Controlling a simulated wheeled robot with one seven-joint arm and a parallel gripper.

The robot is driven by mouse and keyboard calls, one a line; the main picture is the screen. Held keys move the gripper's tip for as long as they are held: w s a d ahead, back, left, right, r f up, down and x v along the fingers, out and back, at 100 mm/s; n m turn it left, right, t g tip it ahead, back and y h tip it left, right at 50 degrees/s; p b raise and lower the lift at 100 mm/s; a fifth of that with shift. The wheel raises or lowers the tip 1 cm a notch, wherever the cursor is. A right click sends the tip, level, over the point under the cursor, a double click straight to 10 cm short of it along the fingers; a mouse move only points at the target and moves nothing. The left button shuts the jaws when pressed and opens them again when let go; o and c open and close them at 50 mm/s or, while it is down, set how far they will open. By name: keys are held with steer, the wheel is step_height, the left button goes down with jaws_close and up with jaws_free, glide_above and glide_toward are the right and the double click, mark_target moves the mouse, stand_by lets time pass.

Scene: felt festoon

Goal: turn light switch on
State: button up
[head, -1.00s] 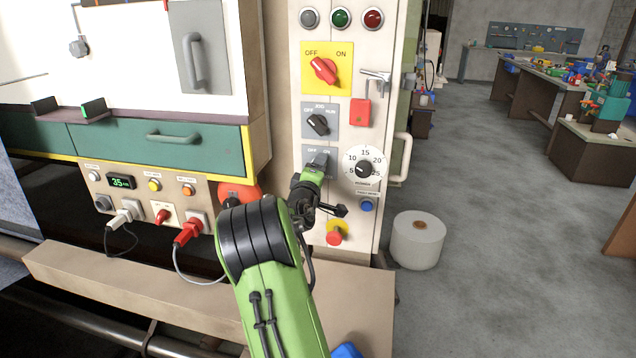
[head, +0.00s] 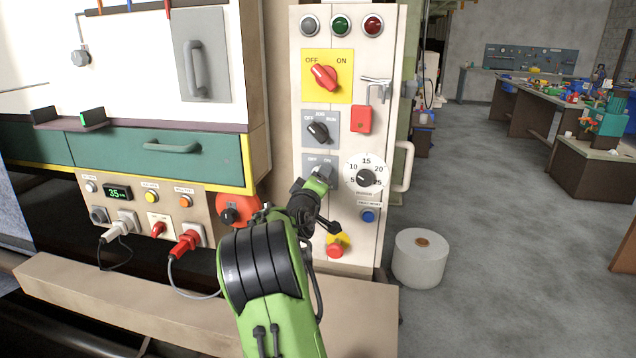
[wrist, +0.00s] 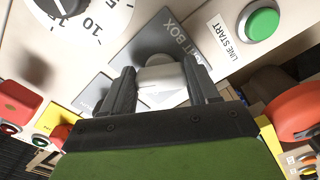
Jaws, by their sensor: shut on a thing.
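The light switch is a pale grey knob (wrist: 160,72) on a grey plate lettered "...T BOX" in the wrist view; the rest of the word is hidden. In the head view its plate (head: 308,168), marked OFF and ON, sits below the JOG/RUN switch. My gripper (wrist: 160,90) has one finger on each side of the knob and is shut on it. It also shows at the plate in the head view (head: 322,174). The fingers hide much of the knob, so I cannot tell which mark it points at.
A numbered dial (head: 366,177) is close right of the switch. The JOG/RUN switch (head: 318,130) and a red OFF/ON knob (head: 324,78) are above. A red button (head: 335,250) is below. A green LINE START button (wrist: 262,24) is nearby. A beige ledge (head: 120,290) runs in front.

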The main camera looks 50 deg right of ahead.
steer(key=o, duration=1.1)
steer(key=shift+c, duration=0.2)
steer(key=b+v, duration=0.1)
steer(key=v, duration=1.4)
steer(key=shift+s+a, duration=0.25)
steer(key=shift+a, duration=0.1)
steer(key=shift+f, duration=0.1)
